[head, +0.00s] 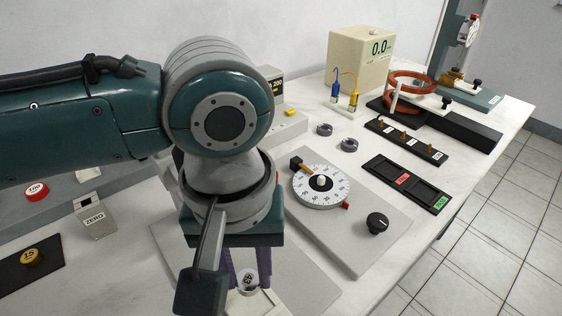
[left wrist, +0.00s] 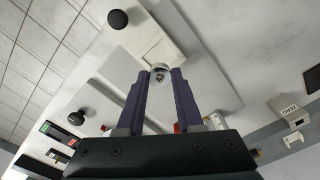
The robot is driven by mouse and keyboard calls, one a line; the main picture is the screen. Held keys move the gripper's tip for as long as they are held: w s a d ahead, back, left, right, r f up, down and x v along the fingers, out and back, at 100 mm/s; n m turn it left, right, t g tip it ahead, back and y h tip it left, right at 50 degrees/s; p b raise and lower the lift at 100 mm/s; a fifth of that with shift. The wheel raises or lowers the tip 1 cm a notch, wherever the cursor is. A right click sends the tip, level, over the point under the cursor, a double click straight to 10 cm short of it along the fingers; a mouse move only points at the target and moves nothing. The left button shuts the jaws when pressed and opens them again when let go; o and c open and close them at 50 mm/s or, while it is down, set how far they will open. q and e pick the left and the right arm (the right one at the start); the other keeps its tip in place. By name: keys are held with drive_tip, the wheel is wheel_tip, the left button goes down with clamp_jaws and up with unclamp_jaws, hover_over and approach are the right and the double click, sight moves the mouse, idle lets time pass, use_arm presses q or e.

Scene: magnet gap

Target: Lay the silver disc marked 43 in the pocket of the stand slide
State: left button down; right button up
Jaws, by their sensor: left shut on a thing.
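A small silver disc (head: 248,279) with a dark mark, too small to read surely, is between the purple fingertips of my left gripper (head: 246,276). In the left wrist view the disc (left wrist: 160,76) sits between the two fingertips (left wrist: 161,73), which are shut on it. A pale slide-like piece (left wrist: 150,40) with a black knob lies just beyond the disc there, and part of it (head: 262,302) shows below the fingers in the head view. Whether the disc touches it, and its pocket, I cannot tell. My right gripper is not in view.
A plate with a white dial (head: 322,186) and a black knob (head: 377,222) lies right of my gripper. Beyond are two grey rings (head: 349,145), a black tray (head: 381,172) and a peg rail (head: 417,146). A ZERO block (head: 95,217) stands to the left.

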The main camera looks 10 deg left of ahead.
sight(248, 282)
use_arm(q)
drive_tip(key=shift+r, duration=0.1)
drive_tip(key=shift+s+r+p, duration=0.1)
drive_tip(key=shift+p, duration=0.65)
wheel_tip(248, 282, down, 4)
drive_tip(key=b, duration=0.3)
drive_tip(key=shift+f+b, duration=0.35)
drive_tip(key=shift+f, duration=0.55)
drive_tip(key=shift+f, duration=0.25)
drive_tip(key=shift+c, duration=2.4)
unclamp_jaws()
drive_tip(key=c, duration=0.5)
